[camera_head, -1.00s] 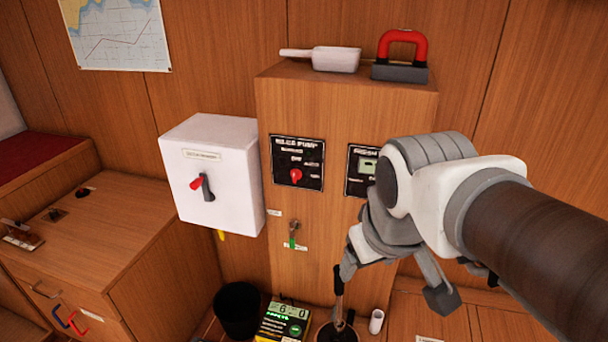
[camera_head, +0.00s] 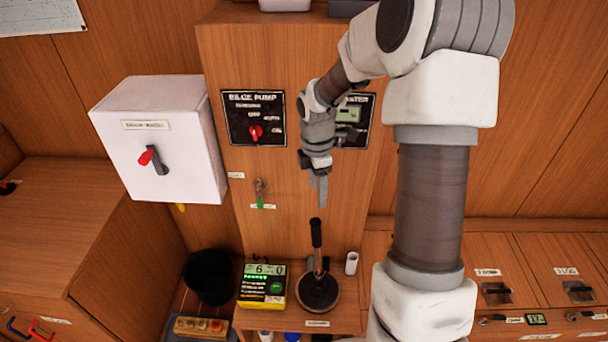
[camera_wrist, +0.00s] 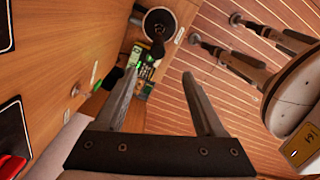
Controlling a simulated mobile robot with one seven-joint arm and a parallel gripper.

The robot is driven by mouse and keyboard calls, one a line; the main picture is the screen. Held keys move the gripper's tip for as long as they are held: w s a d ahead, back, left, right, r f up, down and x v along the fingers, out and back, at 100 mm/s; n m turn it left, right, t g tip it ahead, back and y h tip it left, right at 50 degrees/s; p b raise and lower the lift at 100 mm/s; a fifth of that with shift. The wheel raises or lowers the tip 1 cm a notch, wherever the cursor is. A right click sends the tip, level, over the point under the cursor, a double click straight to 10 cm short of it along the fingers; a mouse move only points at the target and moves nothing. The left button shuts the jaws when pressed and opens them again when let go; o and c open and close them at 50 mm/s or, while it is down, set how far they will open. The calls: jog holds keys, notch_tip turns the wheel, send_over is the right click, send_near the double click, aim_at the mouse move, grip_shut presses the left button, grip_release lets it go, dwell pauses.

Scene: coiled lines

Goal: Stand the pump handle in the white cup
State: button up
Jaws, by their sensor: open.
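The pump handle (camera_head: 317,236), a rod with a black grip, stands nearly upright at a round dark base (camera_head: 319,293) on the low wooden ledge. In the wrist view its black grip (camera_wrist: 157,48) shows beyond the fingers, near the round base (camera_wrist: 160,20). The small white cup (camera_head: 351,263) is right of the handle, near the panel's foot. It also shows small in the wrist view (camera_wrist: 179,35). My gripper (camera_head: 318,198) is open and empty above the handle's top, apart from it; its spread fingers show in the wrist view (camera_wrist: 165,78).
A yellow-black meter (camera_head: 263,284) stands just left of the handle's base, and a black bin (camera_head: 209,276) is further left. A key with a green tag (camera_head: 260,195) is on the panel near my gripper. A white switch box (camera_head: 160,140) juts out at left.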

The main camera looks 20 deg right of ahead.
aim_at(316, 235)
jog(key=f, duration=0.3)
jog(key=shift+w+d+n, duration=0.25)
jog(key=shift+w+n, duration=0.05)
jog(key=shift+n, duration=0.1)
notch_tip(316, 235, down, 17)
jog(key=shift+r+b, duration=0.15)
jog(key=shift+b, duration=1.05)
grip_shut()
jog(key=shift+r, duration=0.1)
